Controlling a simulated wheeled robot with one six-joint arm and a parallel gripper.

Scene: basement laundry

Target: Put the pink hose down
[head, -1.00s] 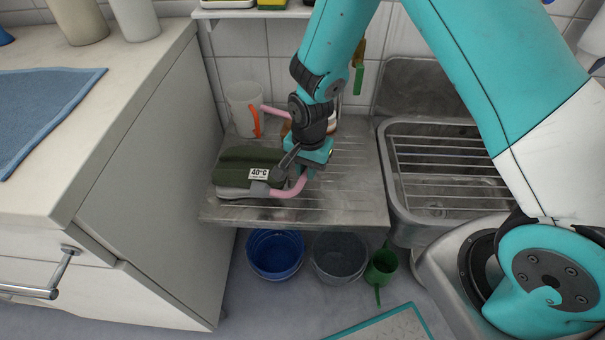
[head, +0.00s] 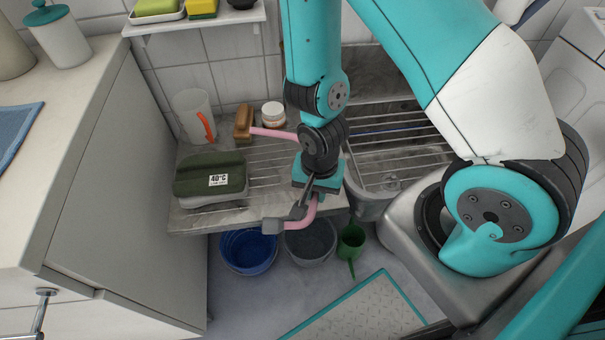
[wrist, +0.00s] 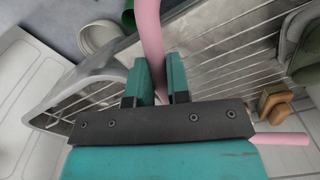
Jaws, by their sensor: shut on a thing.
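The pink hose (head: 301,217) is in my gripper (head: 309,186), which is shut on it above the right front part of the ribbed metal drainboard (head: 262,168). One end of the hose points back and left, near a wooden brush. Its other end, with a grey fitting (head: 271,225), hangs at the drainboard's front edge. In the wrist view the hose (wrist: 151,40) passes between the two teal fingers (wrist: 160,82). I cannot tell whether the hose touches the drainboard.
A folded green cloth (head: 210,176) labelled 40°C lies on the drainboard's left. Behind it stand a clear jug (head: 192,112), a wooden brush (head: 243,122) and a small jar (head: 272,114). The sink (head: 395,165) is right; blue and grey buckets (head: 248,250) stand below. The drainboard's middle is clear.

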